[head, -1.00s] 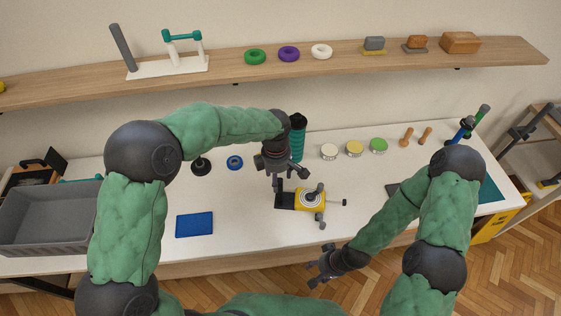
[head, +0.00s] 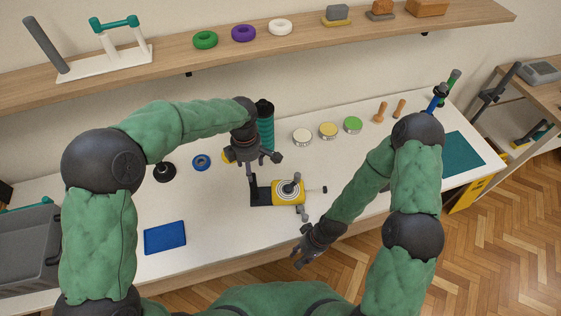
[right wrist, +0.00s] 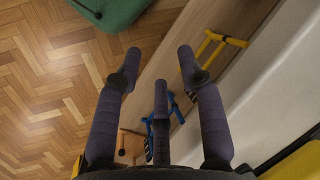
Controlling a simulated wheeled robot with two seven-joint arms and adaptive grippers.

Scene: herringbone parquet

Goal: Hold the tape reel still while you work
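The tape reel seems to be the pale disc with concentric rings (head: 289,190) on the yellow and black device on the white table. A grey knob or arm sits over its middle. My left gripper (head: 254,163) is just behind and left of the device, its fingers spread and empty. I cannot tell its exact height above the table. My right gripper (head: 305,254) is in front of the table's near edge, apart from the device. In the right wrist view its fingers (right wrist: 160,66) are spread with nothing between them. The reel is not recognisable in that view.
A blue pad (head: 165,237) lies front left. A grey bin (head: 25,250) is far left. A wooden shelf (head: 180,62) runs above.

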